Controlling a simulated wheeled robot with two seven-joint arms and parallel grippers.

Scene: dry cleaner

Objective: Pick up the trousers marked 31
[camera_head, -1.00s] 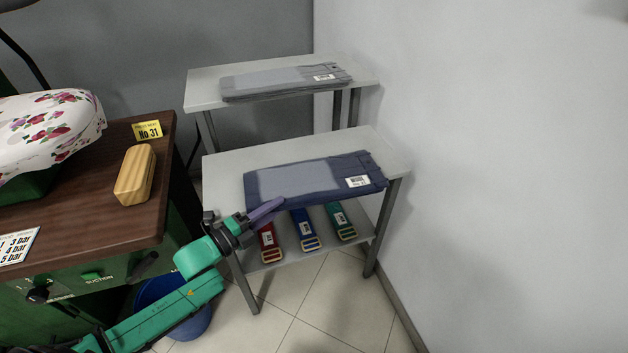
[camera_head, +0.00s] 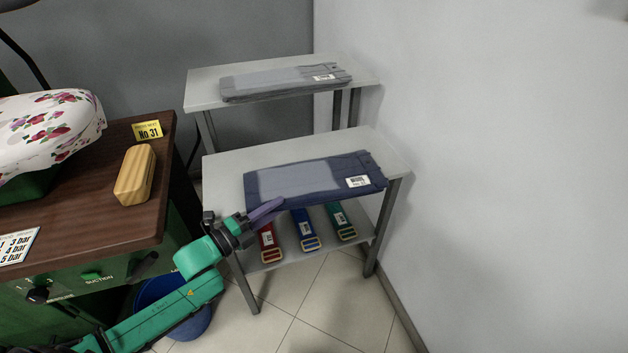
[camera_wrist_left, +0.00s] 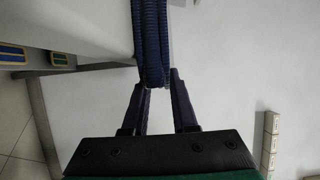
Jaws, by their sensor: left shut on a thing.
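Folded dark blue trousers (camera_head: 350,175) with a grey-blue panel and a white label lie on the nearer grey table. The label is too small to read surely. My left gripper (camera_head: 268,210) is at their front left edge. In the left wrist view, its fingers (camera_wrist_left: 158,92) are shut on the folded dark blue edge of the trousers (camera_wrist_left: 151,45), which overhangs the table. Another folded grey pair of trousers (camera_head: 270,84) with a white label lies on the farther table. A yellow card reading No 31 (camera_head: 147,130) stands on the brown bench. My right gripper is out of view.
The nearer table (camera_head: 228,165) has a lower shelf with red (camera_head: 268,243), blue (camera_head: 305,230) and green (camera_head: 340,221) banded items. A wooden block (camera_head: 135,175) sits on the brown bench at left. A wall closes off the right. A blue bucket (camera_head: 185,322) stands below my left arm.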

